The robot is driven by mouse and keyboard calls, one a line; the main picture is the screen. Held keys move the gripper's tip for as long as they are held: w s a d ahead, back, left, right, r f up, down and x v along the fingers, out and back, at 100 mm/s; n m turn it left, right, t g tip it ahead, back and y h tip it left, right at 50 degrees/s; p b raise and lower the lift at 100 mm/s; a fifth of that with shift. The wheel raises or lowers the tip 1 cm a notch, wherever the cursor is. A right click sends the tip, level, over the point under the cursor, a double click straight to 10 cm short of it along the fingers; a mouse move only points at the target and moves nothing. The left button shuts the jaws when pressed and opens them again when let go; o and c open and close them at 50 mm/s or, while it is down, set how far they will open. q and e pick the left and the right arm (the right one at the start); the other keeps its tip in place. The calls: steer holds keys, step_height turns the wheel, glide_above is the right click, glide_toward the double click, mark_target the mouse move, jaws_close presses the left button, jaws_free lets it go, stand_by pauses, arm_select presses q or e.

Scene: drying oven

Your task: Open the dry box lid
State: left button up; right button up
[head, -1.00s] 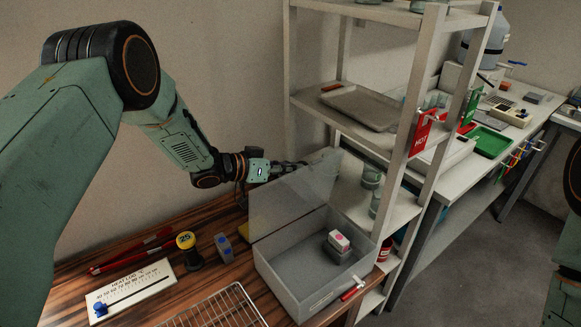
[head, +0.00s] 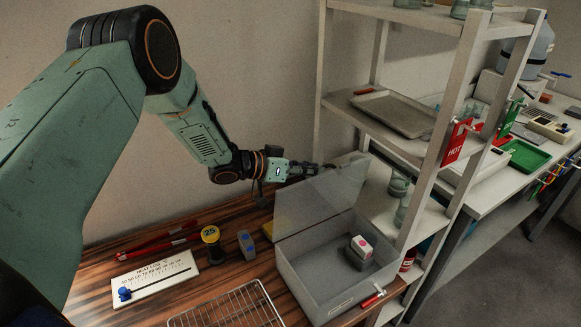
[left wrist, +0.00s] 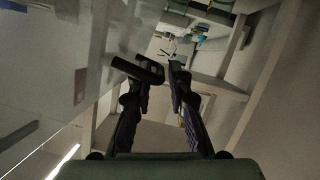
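The dry box (head: 325,295) is a grey open-topped box at the right end of the wooden bench. Its translucent lid (head: 318,203) stands up from the back edge, tilted back, so the box is open. In the left wrist view the two fingers (left wrist: 162,75) are apart, and a pale panel, probably the lid, fills the left side. Whether a finger touches the lid cannot be told. A small white-and-pink box (head: 361,248) is inside the dry box. My right gripper is not in view.
A white shelf rack (head: 447,150) stands close to the right, with a metal tray (head: 395,112). A wire rack (head: 232,308), a yellow-topped black weight (head: 211,240) and a white slider board (head: 155,280) lie left of the box.

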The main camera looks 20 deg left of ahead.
arm_select(q)
steer(key=v, duration=0.9)
steer(key=shift+s+a, duration=0.2)
steer(key=shift+s, duration=0.05)
steer(key=shift+r, duration=0.1)
steer(key=shift+s, duration=0.1)
